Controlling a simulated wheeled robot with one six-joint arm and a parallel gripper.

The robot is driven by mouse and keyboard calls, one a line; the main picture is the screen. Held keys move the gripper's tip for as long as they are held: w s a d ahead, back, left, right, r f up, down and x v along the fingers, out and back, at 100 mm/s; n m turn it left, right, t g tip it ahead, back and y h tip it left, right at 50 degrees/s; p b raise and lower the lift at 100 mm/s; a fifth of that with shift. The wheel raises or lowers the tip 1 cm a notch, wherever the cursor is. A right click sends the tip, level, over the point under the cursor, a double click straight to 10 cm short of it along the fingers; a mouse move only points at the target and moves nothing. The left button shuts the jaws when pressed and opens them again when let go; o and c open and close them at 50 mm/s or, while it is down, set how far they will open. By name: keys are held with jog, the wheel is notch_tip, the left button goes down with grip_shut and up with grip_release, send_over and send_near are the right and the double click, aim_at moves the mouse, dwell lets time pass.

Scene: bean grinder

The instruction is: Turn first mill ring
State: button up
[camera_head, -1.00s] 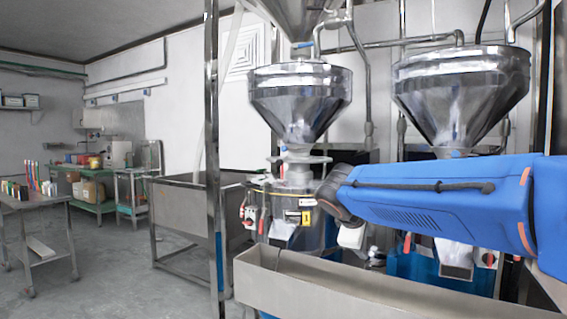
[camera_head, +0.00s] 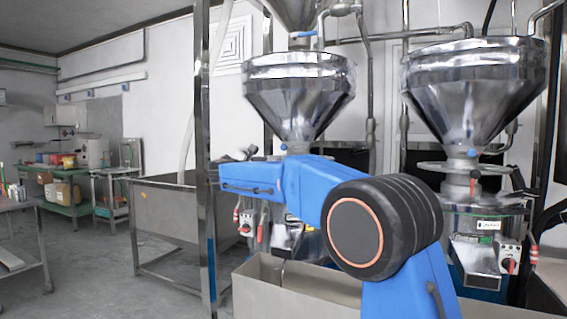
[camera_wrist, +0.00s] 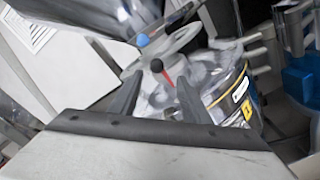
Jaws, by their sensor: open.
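The first mill's grey ring (camera_wrist: 185,40) shows in the wrist view under its hopper. A short red handle with a black knob (camera_wrist: 157,66) and a blue knob (camera_wrist: 143,40) stand out from it. My gripper (camera_wrist: 160,82) is open, its two dark fingers apart, with the black-knobbed handle in the gap between them as seen from the wrist. Contact cannot be told. The first mill's body (camera_wrist: 228,95) carries a yellow label on the right. In the head view my arm hides the ring, and the first mill's hopper (camera_head: 298,95) rises above it.
The second mill (camera_head: 480,225) with its own ring (camera_head: 455,167) and hopper (camera_head: 470,90) stands to the right. A steel trough (camera_head: 300,290) lies in front. A steel post (camera_head: 203,150) and a steel tank (camera_head: 165,210) are at left. Open floor lies further left.

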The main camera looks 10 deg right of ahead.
jog(key=x, duration=1.7)
jog(key=shift+w+a+r, duration=0.1)
jog(key=shift+w+r, duration=0.2)
grip_shut()
